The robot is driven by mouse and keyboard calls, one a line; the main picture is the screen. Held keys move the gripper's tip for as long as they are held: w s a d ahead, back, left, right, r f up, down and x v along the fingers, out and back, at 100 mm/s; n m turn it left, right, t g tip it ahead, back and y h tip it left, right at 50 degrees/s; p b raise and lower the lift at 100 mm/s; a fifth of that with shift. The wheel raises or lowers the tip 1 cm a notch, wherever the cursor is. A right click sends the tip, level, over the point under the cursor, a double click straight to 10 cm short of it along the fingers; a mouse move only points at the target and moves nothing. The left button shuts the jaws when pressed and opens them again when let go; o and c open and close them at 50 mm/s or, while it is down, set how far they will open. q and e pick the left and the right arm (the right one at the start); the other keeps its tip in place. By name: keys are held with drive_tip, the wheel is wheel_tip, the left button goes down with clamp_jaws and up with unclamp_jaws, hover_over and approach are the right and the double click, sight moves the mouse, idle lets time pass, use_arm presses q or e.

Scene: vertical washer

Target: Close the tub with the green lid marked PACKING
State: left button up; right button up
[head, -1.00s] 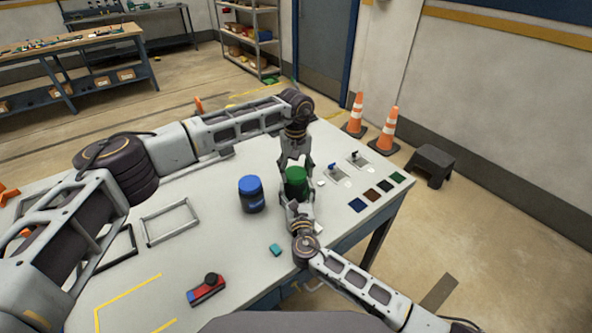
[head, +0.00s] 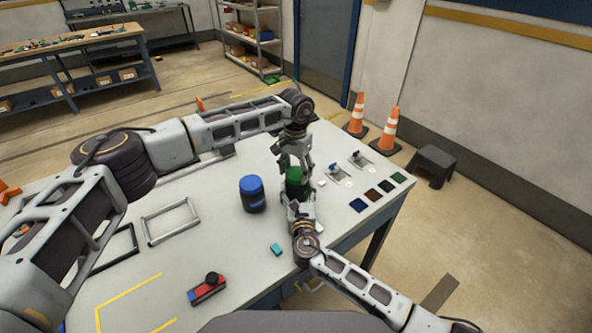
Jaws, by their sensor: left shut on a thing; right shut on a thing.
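The green lid (head: 294,173) sits at the top of a dark tub (head: 293,189) on the right part of the table; any marking on it is too small to read. My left gripper (head: 296,166) reaches down from above and is shut on the green lid. My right gripper (head: 297,196) comes from the front and is shut on the tub's body, hiding much of it. The tub looks upright. Whether the lid is fully seated cannot be told.
A dark tub with a blue lid (head: 252,194) stands close to the left. A teal block (head: 276,249) and a red device with a black knob (head: 207,289) lie in front. Small latch plates (head: 340,174) and coloured squares (head: 371,196) are at the right. A grey frame (head: 171,222) lies left.

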use_arm(q)
drive_tip(key=shift+m, duration=0.8)
drive_tip(key=o, duration=0.6)
drive_tip(key=shift+o, duration=0.2)
drive_tip(key=shift+r, duration=2.25)
drive_tip(key=shift+c, duration=0.3)
